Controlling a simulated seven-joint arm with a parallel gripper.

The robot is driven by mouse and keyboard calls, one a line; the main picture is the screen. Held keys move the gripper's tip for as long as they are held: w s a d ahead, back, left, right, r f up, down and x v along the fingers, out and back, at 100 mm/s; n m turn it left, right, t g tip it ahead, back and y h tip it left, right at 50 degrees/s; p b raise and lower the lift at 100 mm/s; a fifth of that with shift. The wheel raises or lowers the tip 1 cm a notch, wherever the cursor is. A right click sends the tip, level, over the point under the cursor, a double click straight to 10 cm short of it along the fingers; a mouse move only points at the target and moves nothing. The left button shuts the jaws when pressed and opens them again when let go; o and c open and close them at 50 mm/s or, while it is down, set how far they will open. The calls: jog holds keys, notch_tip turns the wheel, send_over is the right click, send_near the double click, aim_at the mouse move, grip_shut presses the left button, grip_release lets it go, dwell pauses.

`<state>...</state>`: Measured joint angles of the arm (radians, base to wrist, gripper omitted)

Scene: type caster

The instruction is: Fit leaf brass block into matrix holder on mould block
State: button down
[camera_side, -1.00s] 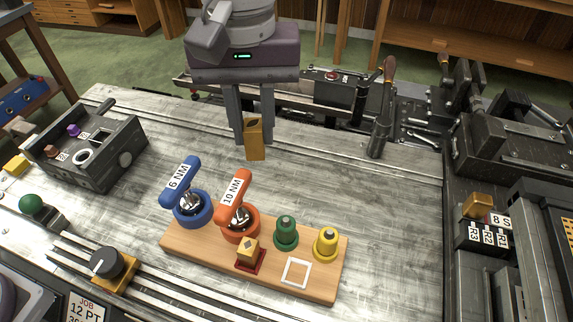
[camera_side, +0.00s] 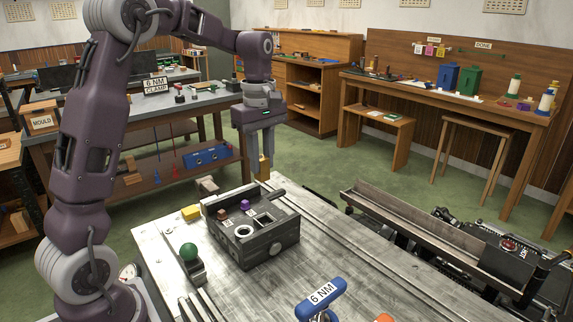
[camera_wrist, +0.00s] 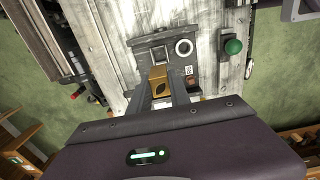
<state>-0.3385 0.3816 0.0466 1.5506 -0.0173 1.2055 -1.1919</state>
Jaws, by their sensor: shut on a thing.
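A brass block (camera_side: 264,168) is held upright between the fingers of my gripper (camera_side: 262,152). In the wrist view, the brass block (camera_wrist: 160,80) shows a dark leaf mark on its top, and my gripper (camera_wrist: 159,90) is shut on it. The dark grey mould block (camera_side: 275,244) stands on the metal bed. Its top has a white-rimmed round hole (camera_side: 244,231) and a square opening (camera_side: 264,219). In the side view the brass block appears above the mould block's far edge, apart from it. Which opening is the matrix holder, I cannot tell for sure.
A purple knob (camera_side: 245,204) and a small brown piece (camera_side: 222,215) sit on the mould block. A green ball knob (camera_side: 188,252) and a yellow block (camera_side: 191,213) stand left of it. A blue 6 NM tool (camera_side: 321,299) is at the front. The bed right of the mould block is clear.

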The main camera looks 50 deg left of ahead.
aim_at(264, 180)
jog(key=shift+d+f, duration=0.2)
jog(key=shift+f, duration=2.05)
jog(key=shift+f, duration=2.95)
jog(key=shift+f, duration=1.3)
jog(key=c, duration=1.1)
grip_release()
notch_tip(264, 180, up, 7)
jog(key=shift+r, duration=0.1)
